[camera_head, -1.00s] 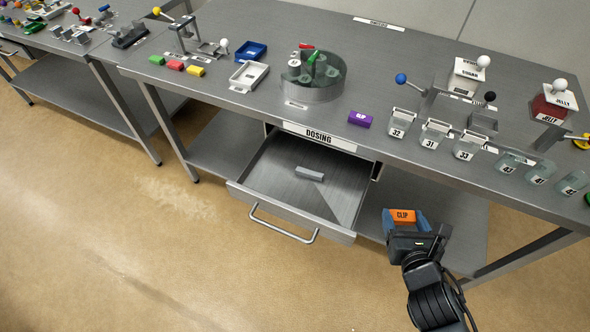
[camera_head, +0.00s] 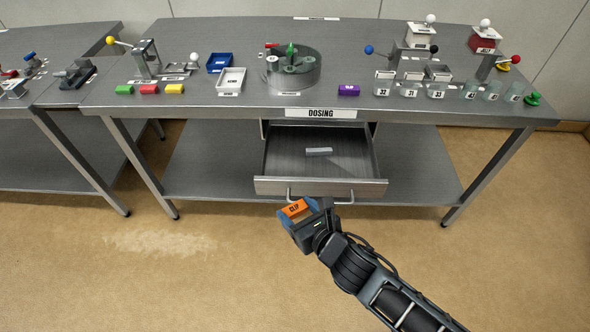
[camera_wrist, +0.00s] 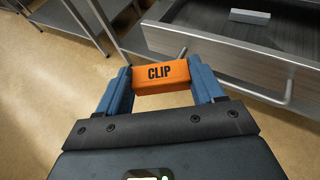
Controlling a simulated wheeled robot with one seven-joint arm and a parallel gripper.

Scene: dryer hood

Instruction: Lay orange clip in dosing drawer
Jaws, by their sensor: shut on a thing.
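The orange clip (camera_head: 294,208), labelled CLIP, is held between the blue fingers of my gripper (camera_head: 296,212). In the wrist view the clip (camera_wrist: 161,76) sits crosswise between both fingertips. The dosing drawer (camera_head: 275,165) is pulled open under the table, below the DOSING label (camera_head: 320,113). A small grey block (camera_head: 319,151) lies on its floor toward the back. My gripper is in front of the drawer, outside its front panel and near the handle (camera_head: 289,195). In the wrist view the drawer (camera_wrist: 215,52) is ahead and to the right.
The drawer floor is bare around the grey block. On the tabletop stand a round grey holder (camera_head: 293,80), a purple clip (camera_head: 348,90), a white tray (camera_head: 231,81), a blue tray (camera_head: 220,62) and several glass jars. A lower shelf (camera_head: 215,180) runs beneath. The floor in front is clear.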

